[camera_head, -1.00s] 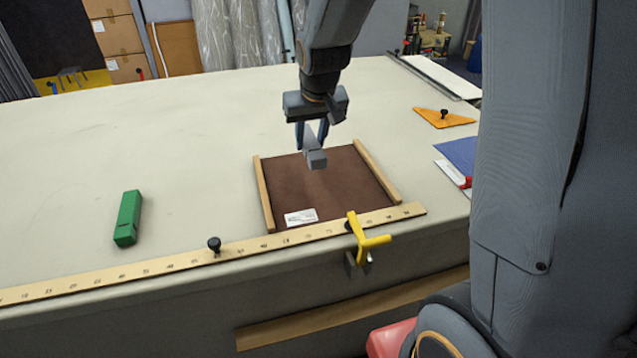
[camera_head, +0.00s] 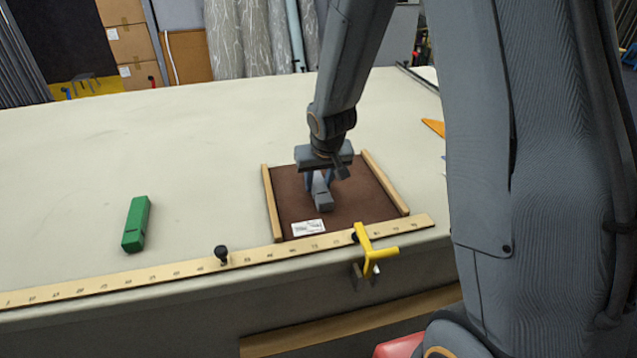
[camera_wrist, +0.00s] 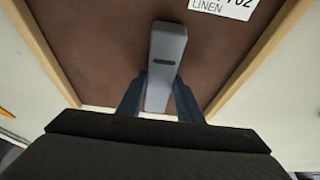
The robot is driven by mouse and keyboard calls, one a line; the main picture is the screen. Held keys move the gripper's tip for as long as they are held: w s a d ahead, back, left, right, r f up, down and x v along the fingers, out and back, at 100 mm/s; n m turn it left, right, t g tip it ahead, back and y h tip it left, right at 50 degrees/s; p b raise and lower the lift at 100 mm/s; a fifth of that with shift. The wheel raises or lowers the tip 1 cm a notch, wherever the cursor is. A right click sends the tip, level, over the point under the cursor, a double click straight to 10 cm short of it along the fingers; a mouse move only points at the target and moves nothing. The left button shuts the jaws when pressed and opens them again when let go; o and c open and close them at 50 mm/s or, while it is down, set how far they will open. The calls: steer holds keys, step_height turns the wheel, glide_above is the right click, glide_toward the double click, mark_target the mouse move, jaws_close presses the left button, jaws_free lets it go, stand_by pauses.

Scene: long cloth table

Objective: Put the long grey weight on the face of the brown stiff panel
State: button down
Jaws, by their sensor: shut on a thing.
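The long grey weight (camera_head: 323,199) is between the fingers of my gripper (camera_head: 319,184), low over the brown panel (camera_head: 290,185). In the wrist view the weight (camera_wrist: 167,55) lies lengthwise between the two dark fingers (camera_wrist: 158,98), which are shut on it near one end. The brown panel (camera_wrist: 90,40) fills the background there, with wooden strips along two sides and a white label near its front edge. The weight appears at or very near the panel face; I cannot tell whether it touches.
A green block (camera_head: 136,224) lies on the cloth table (camera_head: 190,150) to the left. A wooden ruler (camera_head: 180,270) with a black knob (camera_head: 221,253) runs along the front edge. A yellow clamp (camera_head: 371,250) grips that edge. An orange piece (camera_head: 434,127) shows at the right.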

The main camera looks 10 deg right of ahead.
stand_by(0.3)
steer(key=c, duration=1.3)
jaws_free()
steer(key=shift+f, duration=0.1)
steer(key=shift+o, duration=0.2)
steer(key=v, duration=1.2)
steer(key=s+d+f+g, duration=0.1)
steer(key=s+f, duration=0.1)
steer(key=s, duration=0.6)
steer(key=s+d+f+g, duration=0.1)
steer(key=s+f+g, duration=0.1)
steer(key=s, duration=0.6)
steer(key=shift+s+d+f+b, duration=0.2)
steer(key=shift+d+f+b, duration=0.1)
steer(key=shift+f+b, duration=0.15)
